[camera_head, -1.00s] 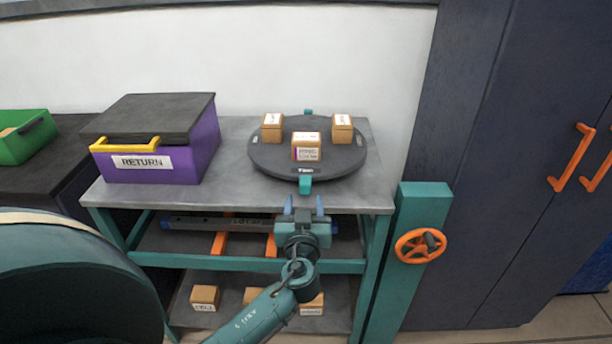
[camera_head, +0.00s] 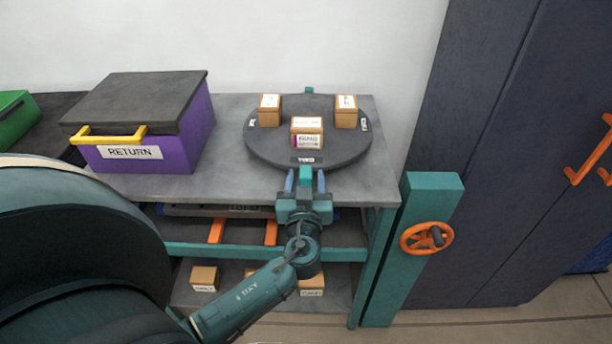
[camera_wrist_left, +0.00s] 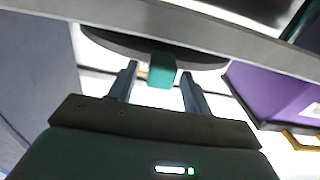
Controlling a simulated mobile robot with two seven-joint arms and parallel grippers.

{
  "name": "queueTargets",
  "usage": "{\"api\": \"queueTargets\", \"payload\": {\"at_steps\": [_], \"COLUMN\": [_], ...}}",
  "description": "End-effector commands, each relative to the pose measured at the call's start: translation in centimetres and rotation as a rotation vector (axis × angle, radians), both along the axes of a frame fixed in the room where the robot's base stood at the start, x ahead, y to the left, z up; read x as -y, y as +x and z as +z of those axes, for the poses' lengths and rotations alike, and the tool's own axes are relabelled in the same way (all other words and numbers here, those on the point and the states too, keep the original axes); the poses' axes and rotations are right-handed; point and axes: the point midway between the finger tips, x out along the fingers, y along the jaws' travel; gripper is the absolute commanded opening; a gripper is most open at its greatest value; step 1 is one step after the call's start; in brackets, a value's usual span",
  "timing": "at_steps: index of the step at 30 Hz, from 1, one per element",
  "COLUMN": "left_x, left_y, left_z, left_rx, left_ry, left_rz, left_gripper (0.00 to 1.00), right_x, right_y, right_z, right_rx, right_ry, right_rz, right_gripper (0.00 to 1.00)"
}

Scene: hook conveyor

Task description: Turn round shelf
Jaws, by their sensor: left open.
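The round shelf (camera_head: 270,147) is a dark grey turntable on the grey table top, with several cardboard boxes on it, one of them the front box (camera_head: 307,133). A teal handle (camera_head: 306,176) sticks out at its front edge, below a small white label; another teal tab (camera_head: 309,90) shows at the back. My left gripper (camera_head: 305,181) is open at the front handle, one blue finger on each side of it. In the left wrist view the teal handle (camera_wrist_left: 162,71) stands between the two fingers, with gaps on both sides. My right gripper is not in view.
A purple RETURN box (camera_head: 190,135) with a dark lid and yellow handle stands left of the shelf. A teal post with an orange hand wheel (camera_head: 426,238) is at the table's right. A dark cabinet (camera_head: 510,150) stands further right. Lower shelves hold small boxes (camera_head: 204,278).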

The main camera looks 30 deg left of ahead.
Motion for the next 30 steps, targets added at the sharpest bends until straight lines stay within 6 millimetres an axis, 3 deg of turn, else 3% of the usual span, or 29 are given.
{"api": "queueTargets", "payload": {"at_steps": [4, 22, 30], "left_x": [0.0, -0.02, -0.03], "left_y": [0.0, 0.03, 0.06], "left_z": [-0.01, 0.03, 0.03], "left_rx": [0.0, 0.001, 0.001], "left_ry": [0.0, 0.001, 0.001], "left_rz": [0.0, 0.0, 0.001], "left_gripper": [0.48, 0.0, 0.0], "right_x": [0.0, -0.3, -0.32], "right_y": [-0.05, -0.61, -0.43], "right_z": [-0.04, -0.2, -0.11], "right_rx": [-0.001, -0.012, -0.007], "right_ry": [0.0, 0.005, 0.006], "right_rz": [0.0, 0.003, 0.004], "right_gripper": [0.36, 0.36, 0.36]}}
